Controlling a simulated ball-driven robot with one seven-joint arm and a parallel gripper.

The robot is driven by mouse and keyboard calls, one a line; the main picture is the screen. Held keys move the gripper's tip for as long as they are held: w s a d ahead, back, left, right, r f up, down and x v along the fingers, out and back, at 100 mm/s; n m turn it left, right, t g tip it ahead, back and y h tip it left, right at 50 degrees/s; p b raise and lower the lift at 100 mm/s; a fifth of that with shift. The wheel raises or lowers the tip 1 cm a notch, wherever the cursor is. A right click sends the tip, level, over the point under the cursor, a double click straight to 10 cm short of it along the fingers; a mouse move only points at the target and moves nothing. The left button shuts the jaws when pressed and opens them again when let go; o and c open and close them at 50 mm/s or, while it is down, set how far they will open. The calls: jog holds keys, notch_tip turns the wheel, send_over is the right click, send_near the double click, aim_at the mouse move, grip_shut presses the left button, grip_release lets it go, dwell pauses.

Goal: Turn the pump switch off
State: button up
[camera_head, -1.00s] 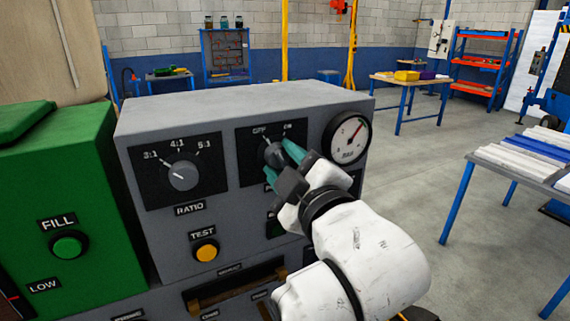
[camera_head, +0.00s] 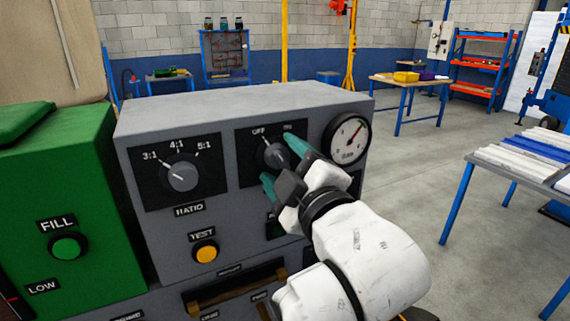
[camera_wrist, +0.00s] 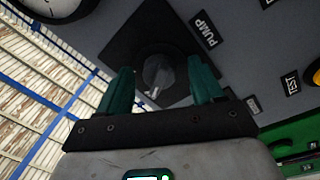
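The pump switch is a round grey knob (camera_head: 275,155) on a black plate (camera_head: 247,170), marked OFF at upper left and ON at upper right. Its white pointer line aims at OFF. The knob also shows in the wrist view (camera_wrist: 160,72), near the PUMP label (camera_wrist: 203,30). My gripper (camera_head: 281,160) is open, with its teal fingers apart on either side of the knob. In the wrist view a gap shows between the knob and each finger.
On the grey panel box (camera_head: 230,105), a ratio knob (camera_head: 182,176) and a yellow TEST button (camera_head: 205,252) sit to the left, and a gauge (camera_head: 348,138) to the right. A green box (camera_head: 80,180) with a FILL button stands at left.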

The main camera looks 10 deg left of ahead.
jog(key=shift+s, duration=0.1)
jog(key=b+v, duration=0.1)
jog(key=v, duration=0.9)
jog(key=shift+s+d+b, duration=0.2)
jog(key=shift+s+b, duration=0.05)
jog(key=shift+b, duration=0.15)
jog(key=s+d+f+m+g+h, duration=0.1)
jog(key=d+f+m+g+h, duration=0.35)
jog(key=f, duration=0.85)
jog(key=s+d+f+m+g+h, duration=0.15)
jog(key=d+f+m, duration=0.35)
jog(key=d+f, duration=0.6)
jog(key=s+d+f+m+g+h, duration=0.2)
jog(key=s+d+f+m+g, duration=0.2)
jog(key=s+f, duration=0.7)
jog(key=s+d+f+m+g+h, duration=0.2)
jog(key=s+d+f+m+g, duration=0.3)
jog(key=s+f, duration=0.6)
jog(key=s+d, duration=0.1)
jog(key=d, duration=0.1)
jog(key=shift+s+d+f, duration=0.2)
jog(key=shift+d+f, duration=0.15)
jog(key=shift+d, duration=0.05)
